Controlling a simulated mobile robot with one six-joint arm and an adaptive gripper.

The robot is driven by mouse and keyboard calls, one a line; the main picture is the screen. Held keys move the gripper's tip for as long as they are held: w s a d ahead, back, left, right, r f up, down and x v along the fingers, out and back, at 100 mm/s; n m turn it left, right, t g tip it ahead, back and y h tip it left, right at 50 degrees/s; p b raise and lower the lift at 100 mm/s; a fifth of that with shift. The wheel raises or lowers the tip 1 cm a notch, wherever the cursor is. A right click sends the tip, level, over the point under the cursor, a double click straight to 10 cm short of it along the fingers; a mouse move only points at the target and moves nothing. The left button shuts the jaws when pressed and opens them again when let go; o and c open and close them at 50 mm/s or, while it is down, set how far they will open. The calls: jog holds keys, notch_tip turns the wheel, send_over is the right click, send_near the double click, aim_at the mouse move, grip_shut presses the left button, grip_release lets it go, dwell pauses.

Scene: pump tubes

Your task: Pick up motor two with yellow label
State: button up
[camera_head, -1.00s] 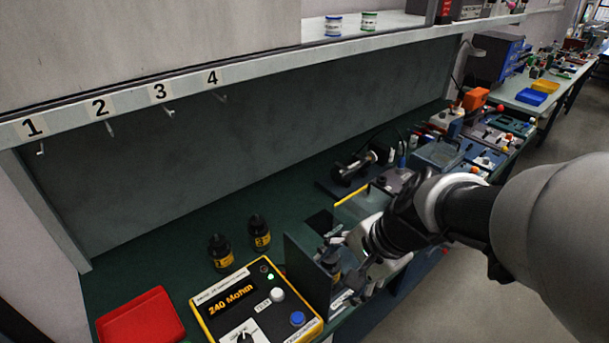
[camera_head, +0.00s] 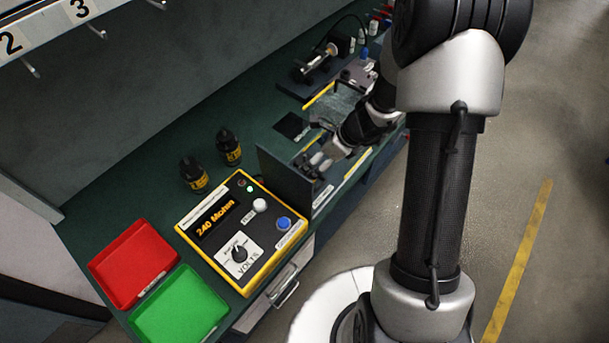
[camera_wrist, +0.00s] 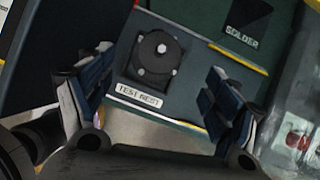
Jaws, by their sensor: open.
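Two black motors with yellow labels stand upright on the green bench in the head view, one on the left (camera_head: 194,175) and one on the right (camera_head: 229,147). Their label numbers are too small to read. In the wrist view, a round black part with a bright centre (camera_wrist: 156,54), apparently a motor seen from above, sits at the plate marked TEST NEST (camera_wrist: 139,96). No label shows on it there. My gripper (camera_wrist: 157,73) is open, its fingers apart on either side of the nest area. In the head view my gripper (camera_head: 319,164) is behind the dark upright panel.
The dark upright panel (camera_head: 283,181) stands between my gripper and the yellow-edged tester (camera_head: 237,232) reading 240 Mohm. A red tray (camera_head: 132,263) and a green tray (camera_head: 180,310) lie at the left. A SOLDER pad (camera_wrist: 244,28) is beside the nest. Numbered hooks hang above.

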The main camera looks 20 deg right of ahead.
jog(key=b+x, duration=0.1)
jog(key=x, duration=0.4)
jog(key=shift+a+b+x, duration=0.15)
jog(key=shift+b+x, duration=0.45)
jog(key=shift+x, duration=0.75)
jog(key=shift+a+b+x, duration=0.15)
jog(key=shift+b+x, duration=0.45)
jog(key=shift+x, duration=0.75)
jog(key=shift+r, duration=0.25)
jog(key=shift+c, duration=0.2)
grip_shut()
jog(key=shift+w+r, duration=0.1)
jog(key=shift+w, duration=0.05)
